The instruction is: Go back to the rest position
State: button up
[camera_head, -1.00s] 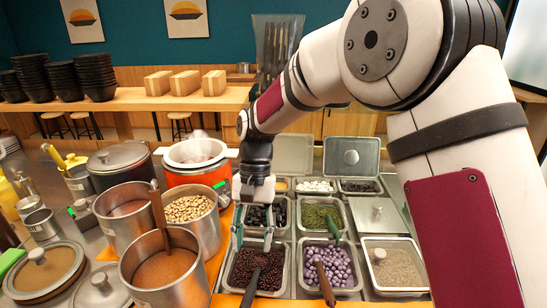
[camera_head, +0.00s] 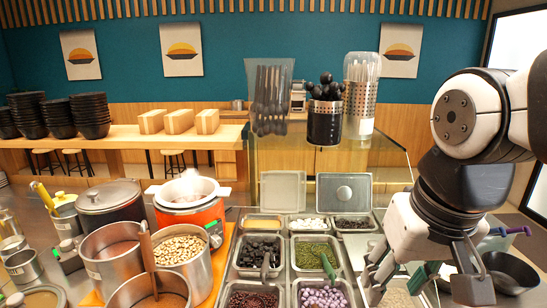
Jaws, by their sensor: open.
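My gripper (camera_head: 425,280) is at the lower right, pointing down with its fingers apart. My arm is folded up along the right edge of the picture. The tray of black topping (camera_head: 259,251), the tray of green topping (camera_head: 313,251) and the tray of purple beans (camera_head: 322,297) stand to the left of my gripper.
Steel pots with ladles (camera_head: 109,250) and an orange cooker (camera_head: 190,213) stand at the left. A dark bowl (camera_head: 510,272) is just right of my gripper. A glass guard and utensil holders (camera_head: 324,123) stand behind the trays. Black bowls (camera_head: 90,115) stack on the back counter.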

jog(key=s+d+f+t, duration=0.1)
jog(key=s+d, duration=0.2)
jog(key=s, duration=0.2)
jog(key=shift+s+d+t, duration=0.15)
jog(key=shift+s+t, duration=0.05)
jog(key=shift+t, duration=0.2)
dwell(0.5)
